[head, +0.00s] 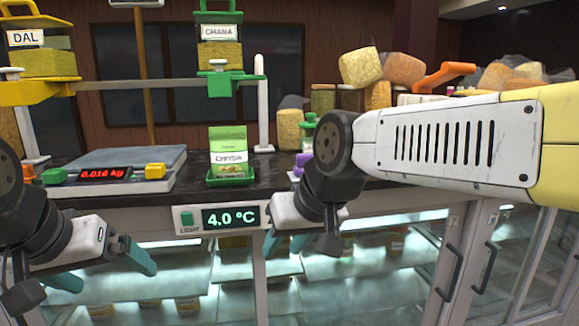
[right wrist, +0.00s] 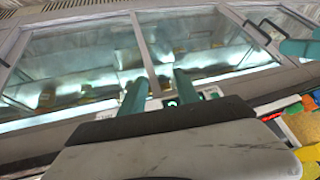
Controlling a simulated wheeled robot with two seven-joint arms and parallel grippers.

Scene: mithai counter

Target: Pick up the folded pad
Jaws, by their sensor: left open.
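I cannot make out a folded pad in either view. My left gripper (head: 100,270) hangs at the lower left of the head view, in front of the glass-fronted counter, with its teal fingers wide apart and nothing between them. My right gripper (head: 286,243) is in front of the counter, just right of the temperature display. In the right wrist view, the right gripper's two teal fingers (right wrist: 158,92) stand apart with a clear gap, and nothing is held. My right arm hides part of the countertop.
The glass-fronted counter (head: 350,280) has a temperature display (head: 231,218) reading 4.0 °C. On the dark top stand a scale (head: 120,165) reading 0.016 kg and a CHIVDA packet (head: 229,150) in a green tray. Jars and sacks crowd the back right. DAL and CHANA holders hang above.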

